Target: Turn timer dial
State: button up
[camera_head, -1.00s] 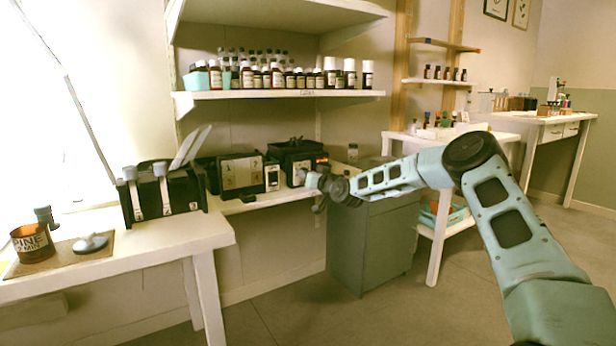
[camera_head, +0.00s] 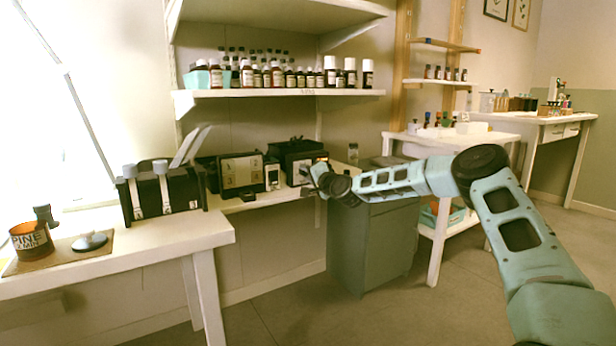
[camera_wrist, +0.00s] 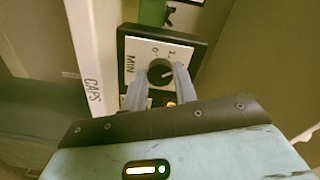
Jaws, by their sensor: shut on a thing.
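The timer dial (camera_wrist: 160,72) is a round black knob on a white plate (camera_wrist: 136,48) marked MIN, with numbers around it, set in a dark frame. In the wrist view my gripper (camera_wrist: 160,78) has one grey finger on each side of the dial, shut on it. A small orange light shows below the dial, partly hidden by the right finger. In the head view my gripper (camera_head: 318,172) is at the front of the black timer box (camera_head: 296,149) on the middle bench and hides part of its white face.
A dark panel with numbered tiles (camera_head: 241,172) stands left of the timer box. A black case with levers (camera_head: 164,192), a PINE cup (camera_head: 31,241) and a grey disc (camera_head: 90,241) are on the left table. Bottles (camera_head: 270,75) line the shelf above. A grey cabinet (camera_head: 370,245) stands below my arm.

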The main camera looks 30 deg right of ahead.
jog(key=shift+m, duration=1.1)
jog(key=o, duration=1)
jog(key=shift+c, duration=0.2)
jog(key=s+p, duration=0.2)
jog(key=s, duration=1.5)
jog(key=shift+s+d+p, duration=0.25)
jog(key=shift+d+p, duration=0.1)
jog(key=shift+p, duration=0.05)
